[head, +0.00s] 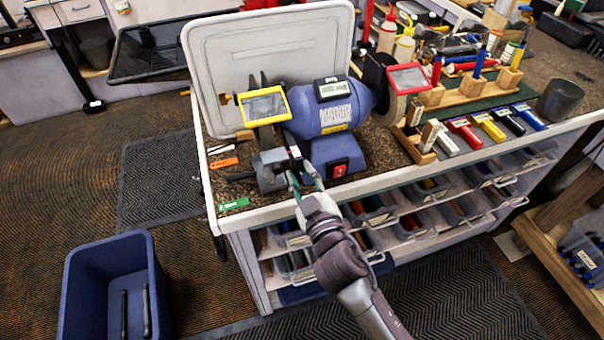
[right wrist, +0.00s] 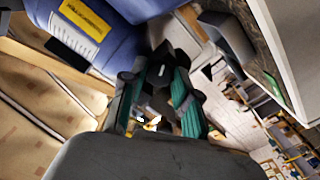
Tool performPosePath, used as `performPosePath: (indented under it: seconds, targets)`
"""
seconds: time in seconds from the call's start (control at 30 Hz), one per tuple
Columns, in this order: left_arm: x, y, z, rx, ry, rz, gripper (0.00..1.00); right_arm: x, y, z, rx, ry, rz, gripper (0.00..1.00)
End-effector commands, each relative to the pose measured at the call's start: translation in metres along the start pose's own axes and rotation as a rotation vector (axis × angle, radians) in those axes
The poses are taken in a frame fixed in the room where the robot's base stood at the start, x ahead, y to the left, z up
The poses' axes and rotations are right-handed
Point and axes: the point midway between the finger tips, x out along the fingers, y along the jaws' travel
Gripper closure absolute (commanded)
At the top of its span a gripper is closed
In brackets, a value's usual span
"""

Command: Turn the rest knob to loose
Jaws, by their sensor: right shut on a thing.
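The blue bench grinder (head: 335,115) stands on the workbench, with a yellow-framed shield (head: 263,106) at its left end. A grey metal tool rest (head: 268,170) sits low below that shield. My right gripper (head: 301,168) reaches in from the front, with its fingers at the right side of the rest. In the right wrist view its green-padded fingers (right wrist: 164,85) close around a small dark knob (right wrist: 161,74). The fingers mostly hide the knob, and I cannot read its turn. My left gripper is not in view.
The grinder's red switch (head: 338,168) is close right of my gripper. Orange and green strips (head: 233,204) lie on the bench's left edge. A grey tray (head: 215,50) leans behind the grinder. Bins (head: 375,212) fill shelves below. A blue tub (head: 85,290) stands on the floor.

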Motion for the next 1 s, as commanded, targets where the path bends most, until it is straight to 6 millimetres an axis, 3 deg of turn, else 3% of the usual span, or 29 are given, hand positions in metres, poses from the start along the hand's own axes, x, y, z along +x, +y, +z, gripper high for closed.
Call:
performPosePath:
  seconds: [0.27,0.3,0.43,0.77,1.0]
  targets:
    - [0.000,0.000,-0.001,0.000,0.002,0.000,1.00,0.000,0.000,0.000,-0.012,0.000,0.001,1.00]
    - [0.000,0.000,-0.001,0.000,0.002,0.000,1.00,0.000,0.000,0.000,-0.012,0.001,0.001,0.66]
    - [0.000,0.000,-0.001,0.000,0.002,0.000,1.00,0.000,0.000,0.000,-0.011,0.000,0.001,0.45]
    - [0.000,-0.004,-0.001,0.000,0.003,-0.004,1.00,-0.001,0.000,0.000,-0.010,0.000,0.000,0.44]
    - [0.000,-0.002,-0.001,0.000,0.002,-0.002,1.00,-0.034,-0.001,0.001,-0.009,-0.003,-0.002,0.44]
